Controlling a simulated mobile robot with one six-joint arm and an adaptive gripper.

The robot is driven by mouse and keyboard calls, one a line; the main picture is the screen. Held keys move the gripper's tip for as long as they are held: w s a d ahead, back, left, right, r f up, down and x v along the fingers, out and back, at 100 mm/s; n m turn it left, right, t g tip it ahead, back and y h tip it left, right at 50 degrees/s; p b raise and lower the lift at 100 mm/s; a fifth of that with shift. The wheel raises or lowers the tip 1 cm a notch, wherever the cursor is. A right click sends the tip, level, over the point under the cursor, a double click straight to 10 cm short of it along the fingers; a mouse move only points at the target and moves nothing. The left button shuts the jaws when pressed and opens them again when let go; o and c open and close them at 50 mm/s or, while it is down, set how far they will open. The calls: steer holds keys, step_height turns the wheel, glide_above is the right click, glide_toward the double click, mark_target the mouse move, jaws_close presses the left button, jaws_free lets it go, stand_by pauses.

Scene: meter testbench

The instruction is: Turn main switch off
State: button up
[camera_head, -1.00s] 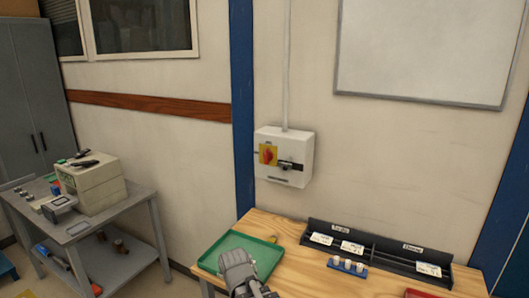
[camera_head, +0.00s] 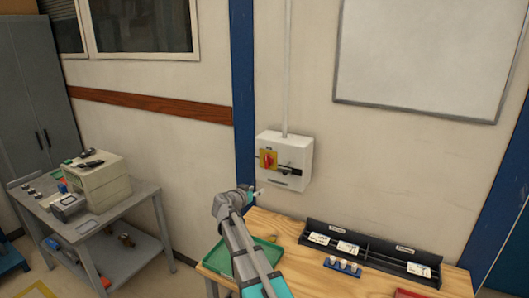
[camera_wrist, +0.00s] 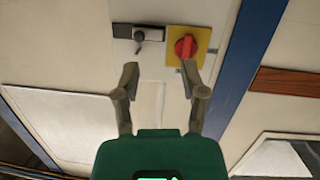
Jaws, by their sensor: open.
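The main switch is a red rotary knob (camera_head: 267,160) on a yellow plate, on the front of a white wall box (camera_head: 300,153). In the wrist view the red knob (camera_wrist: 185,47) shows clearly on its yellow plate (camera_wrist: 203,43), with its grip roughly upright. My gripper (camera_head: 255,192) is just below and left of the box in the head view. In the wrist view my gripper (camera_wrist: 160,72) is open and empty. Its right fingertip lies just below the knob in the picture; I cannot tell whether they touch.
A dark latch-like part (camera_wrist: 150,34) sits beside the knob on the box. Below is a wooden bench (camera_head: 310,270) with a green tray (camera_head: 265,254) and a black organizer (camera_head: 385,262). A grey cart (camera_head: 130,205) stands left. A blue post (camera_head: 243,90) runs beside the box.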

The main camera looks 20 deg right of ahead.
mark_target(266, 157)
steer(key=w+r+t+h+p, duration=0.1)
steer(key=w+r+t, duration=0.1)
steer(key=w+r, duration=0.3)
steer(key=shift+a+r+t, duration=0.15)
steer(key=shift+r+t, duration=0.15)
steer(key=shift+r, duration=0.25)
steer(key=shift+w, duration=0.1)
steer(key=x, duration=1.3)
steer(key=shift+w+d, duration=0.2)
steer(key=shift+d, duration=0.15)
